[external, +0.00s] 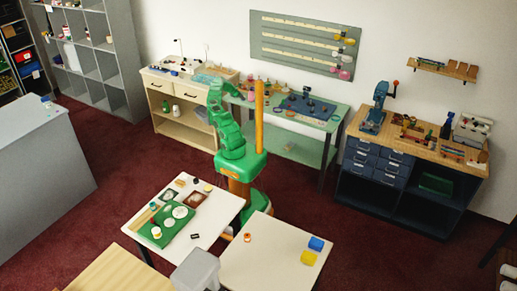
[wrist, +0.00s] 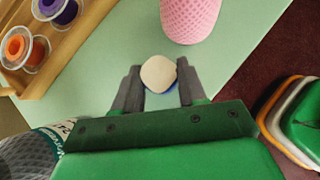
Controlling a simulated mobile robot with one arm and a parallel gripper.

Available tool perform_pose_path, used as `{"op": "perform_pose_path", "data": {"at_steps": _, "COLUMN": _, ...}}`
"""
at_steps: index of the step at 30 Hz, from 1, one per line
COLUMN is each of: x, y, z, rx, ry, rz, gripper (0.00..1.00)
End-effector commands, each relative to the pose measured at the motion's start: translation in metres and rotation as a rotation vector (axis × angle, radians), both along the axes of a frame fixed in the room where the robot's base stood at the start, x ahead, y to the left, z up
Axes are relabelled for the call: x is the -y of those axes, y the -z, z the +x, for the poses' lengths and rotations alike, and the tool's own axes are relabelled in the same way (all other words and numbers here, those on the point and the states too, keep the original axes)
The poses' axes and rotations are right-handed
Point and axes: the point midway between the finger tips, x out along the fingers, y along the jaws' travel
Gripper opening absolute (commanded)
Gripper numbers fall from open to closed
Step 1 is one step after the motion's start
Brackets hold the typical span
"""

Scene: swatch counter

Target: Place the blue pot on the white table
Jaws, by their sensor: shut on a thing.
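In the wrist view my gripper (wrist: 160,88) is shut on a small pot (wrist: 159,73) with a rounded whitish top. A blue edge shows low on its right side, and the jaws hide most of its sides. Below it is the pale green table top (wrist: 110,60); I cannot tell whether the pot touches it. In the external view my arm reaches to the green table (external: 335,125) at the back wall, and the gripper is hard to make out there. Two white-topped tables stand in front: one on the left (external: 216,208) and one on the right (external: 265,265).
A pink textured cup (wrist: 190,18) stands just beyond the pot. A wooden rack (wrist: 80,32) with orange and purple spools is at left. The left white table holds a green tray (external: 155,233) and small items.

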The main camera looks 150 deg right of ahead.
Motion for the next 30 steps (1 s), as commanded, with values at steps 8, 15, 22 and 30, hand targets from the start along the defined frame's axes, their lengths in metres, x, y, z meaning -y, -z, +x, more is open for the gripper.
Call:
{"op": "perform_pose_path", "data": {"at_steps": 8, "x": 0.000, "y": -0.001, "z": 0.000, "rx": 0.000, "ry": 0.000, "rz": 0.000, "gripper": 0.06}}
{"op": "perform_pose_path", "data": {"at_steps": 15, "x": 0.000, "y": -0.023, "z": 0.000, "rx": 0.000, "ry": 0.001, "rz": -0.001, "gripper": 0.06}}
{"op": "perform_pose_path", "data": {"at_steps": 22, "x": -0.004, "y": -0.046, "z": 0.012, "rx": 0.002, "ry": -0.001, "rz": -0.002, "gripper": 0.06}}
{"op": "perform_pose_path", "data": {"at_steps": 30, "x": -0.014, "y": -0.069, "z": 0.028, "rx": 0.000, "ry": -0.001, "rz": -0.005, "gripper": 0.06}}
